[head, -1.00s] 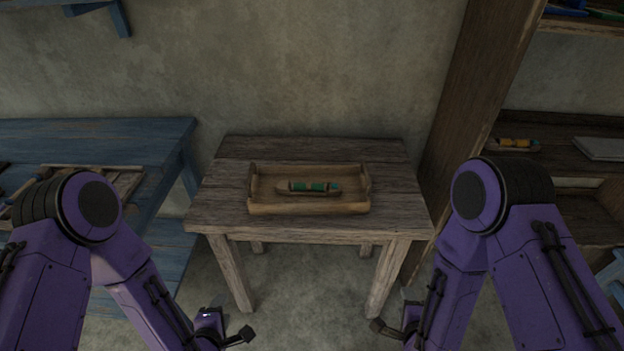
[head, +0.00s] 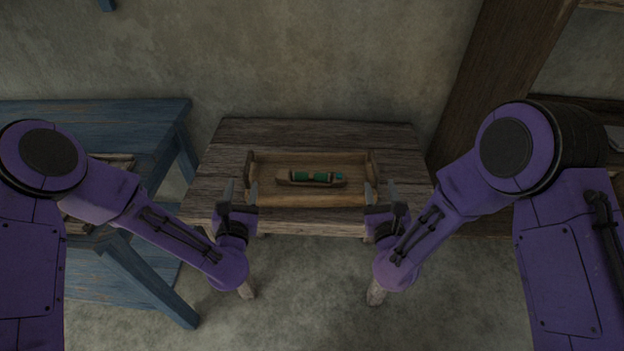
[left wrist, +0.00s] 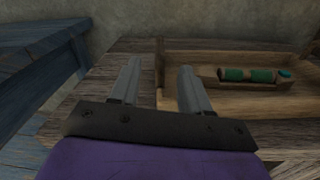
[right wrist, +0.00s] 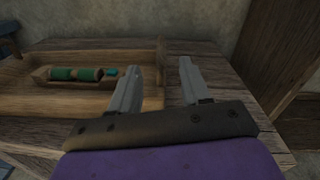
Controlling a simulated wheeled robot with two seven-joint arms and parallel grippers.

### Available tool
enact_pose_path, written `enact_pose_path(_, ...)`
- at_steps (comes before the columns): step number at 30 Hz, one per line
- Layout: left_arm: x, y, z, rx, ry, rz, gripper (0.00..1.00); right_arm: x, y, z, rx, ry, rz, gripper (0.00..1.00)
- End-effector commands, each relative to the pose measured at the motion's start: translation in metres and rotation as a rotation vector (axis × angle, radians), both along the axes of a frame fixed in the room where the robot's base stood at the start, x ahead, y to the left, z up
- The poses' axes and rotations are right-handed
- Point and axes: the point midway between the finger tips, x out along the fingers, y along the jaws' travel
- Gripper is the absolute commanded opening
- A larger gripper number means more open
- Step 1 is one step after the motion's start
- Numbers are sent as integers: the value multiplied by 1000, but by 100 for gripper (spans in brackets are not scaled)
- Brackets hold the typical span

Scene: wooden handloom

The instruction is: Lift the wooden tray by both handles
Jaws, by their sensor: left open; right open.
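The wooden tray (head: 310,200) lies on a small wooden table, with a raised handle end on its left and right sides. A wooden shuttle with green thread (head: 312,178) lies in it. My left gripper (head: 240,190) is open at the tray's near left corner; in the left wrist view its fingers (left wrist: 158,80) point toward the left handle end (left wrist: 160,65), which shows between them. My right gripper (head: 381,192) is open at the near right corner; in the right wrist view the right handle end (right wrist: 162,55) shows between its fingers (right wrist: 160,80). Neither gripper visibly holds anything.
The small table (head: 320,130) has bare top around the tray, with a wall behind it. A blue bench (head: 110,115) stands to the left. A dark wooden post (head: 500,80) and shelving stand to the right.

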Motion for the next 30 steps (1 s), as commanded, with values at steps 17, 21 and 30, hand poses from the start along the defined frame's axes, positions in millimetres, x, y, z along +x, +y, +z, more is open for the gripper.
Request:
enact_pose_path(17, 70, -1, 0, 0, 2, -3, 47, 69, 0, -1, -1, 2, -1, 47)
enact_pose_path(21, 70, -1, 0, 0, 2, -3, 47, 69, 0, -1, -1, 2, -1, 47)
enact_pose_path(30, 70, 0, 0, 1, 1, -2, 0, 69, -1, 0, -1, 2, -2, 0)
